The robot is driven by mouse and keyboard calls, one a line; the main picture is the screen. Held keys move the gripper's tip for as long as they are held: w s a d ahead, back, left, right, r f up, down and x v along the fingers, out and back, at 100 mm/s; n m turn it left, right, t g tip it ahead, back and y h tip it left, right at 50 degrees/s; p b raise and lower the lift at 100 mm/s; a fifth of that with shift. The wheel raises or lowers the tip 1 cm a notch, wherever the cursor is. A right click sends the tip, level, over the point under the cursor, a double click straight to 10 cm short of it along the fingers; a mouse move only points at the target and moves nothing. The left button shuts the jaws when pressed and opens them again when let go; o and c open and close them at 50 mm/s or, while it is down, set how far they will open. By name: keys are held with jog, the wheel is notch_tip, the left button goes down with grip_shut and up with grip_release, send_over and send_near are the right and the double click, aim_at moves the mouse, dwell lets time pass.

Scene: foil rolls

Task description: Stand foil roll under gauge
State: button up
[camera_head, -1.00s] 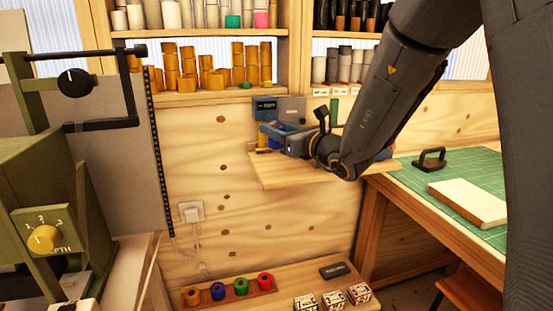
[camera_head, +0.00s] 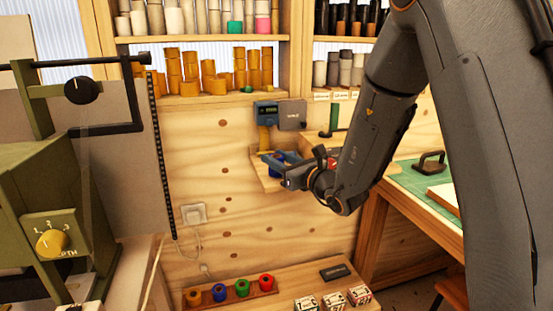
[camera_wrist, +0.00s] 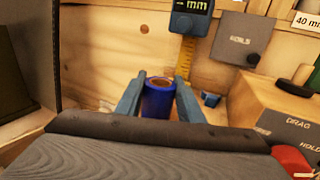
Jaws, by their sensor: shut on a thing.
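My gripper (camera_head: 278,171) is shut on a blue foil roll (camera_wrist: 158,100), seen between the blue fingers in the wrist view. The roll is roughly upright, with its open brown core facing up. The gauge (camera_head: 265,112) is a blue-grey display unit on the wall with a yellow scale (camera_head: 264,140) hanging below it; its display also shows in the wrist view (camera_wrist: 191,7). The roll is in front of and left of the scale in the wrist view. Whether its base touches the wooden shelf (camera_head: 262,176) is hidden.
A grey box (camera_head: 292,114) sits right of the gauge. A small blue piece (camera_wrist: 210,99) lies right of the scale's foot. A wooden block marked DRAG (camera_wrist: 275,115) stands at right. Below, a rack (camera_head: 235,291) holds several coloured rolls.

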jog(key=shift+f, duration=0.15)
jog(key=o, duration=0.9)
jog(key=shift+o, duration=0.9)
